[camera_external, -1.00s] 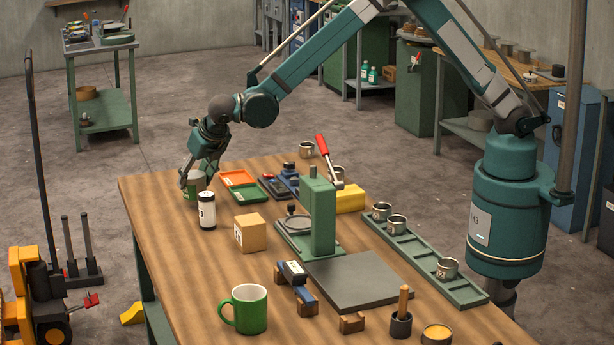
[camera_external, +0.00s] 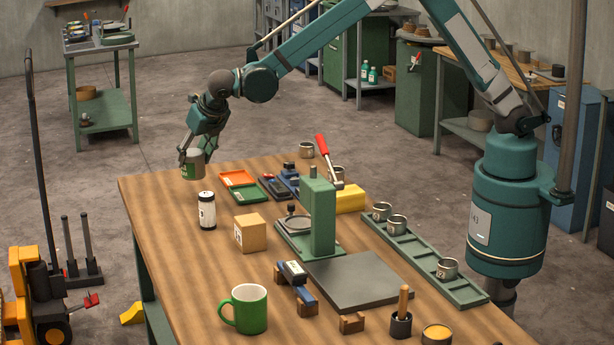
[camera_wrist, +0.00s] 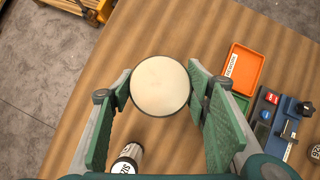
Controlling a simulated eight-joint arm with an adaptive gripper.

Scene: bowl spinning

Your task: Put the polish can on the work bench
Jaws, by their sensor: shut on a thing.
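The polish can (camera_external: 192,165), a short round can with a grey body and a green band, is in my gripper (camera_external: 196,154). It hangs above the far left end of the wooden work bench (camera_external: 180,245). In the wrist view the pale round top of the can (camera_wrist: 160,85) sits between the two green fingers, which press on its sides. The can looks upright and clear of the bench. Its label is too small to read.
A white canister with a dark lid (camera_external: 207,211) stands just in front of the can. An orange tray (camera_external: 238,179), a cardboard box (camera_external: 250,232), a green press (camera_external: 318,215) and a green mug (camera_external: 249,308) also stand on the bench. The bench's left front stretch is bare.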

